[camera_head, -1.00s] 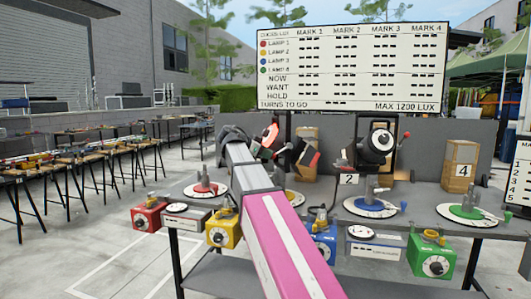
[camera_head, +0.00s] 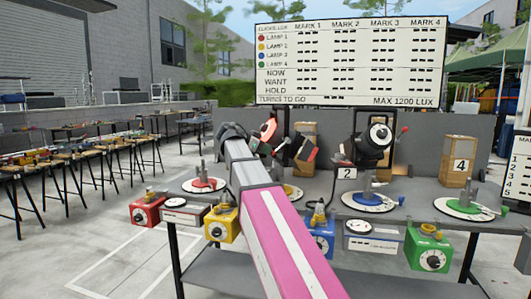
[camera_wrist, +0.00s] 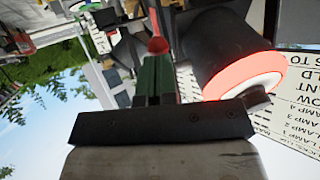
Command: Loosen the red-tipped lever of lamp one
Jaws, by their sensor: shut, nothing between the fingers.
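Lamp one's dark head with a glowing red ring (camera_wrist: 245,82) fills the right side of the wrist view. In the head view its red-rimmed face (camera_head: 268,130) shows just right of my arm's far end. A red ball tip (camera_wrist: 158,46), seemingly the lever's, lies directly at the end of my gripper (camera_wrist: 156,62) in the wrist view. The green fingers are shut and empty. I cannot tell whether they touch the ball. The lever's shaft is mostly hidden. In the head view my arm hides the fingertips. Lamp one's red base disc (camera_head: 203,185) stands on the table's left side.
The grey bench (camera_head: 410,210) carries other lamps, including a dark one (camera_head: 374,141) above a blue disc. Coloured boxes, red (camera_head: 147,212), yellow (camera_head: 222,224), blue and green (camera_head: 428,250), sit along the front edge. A scoreboard (camera_head: 350,62) stands behind.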

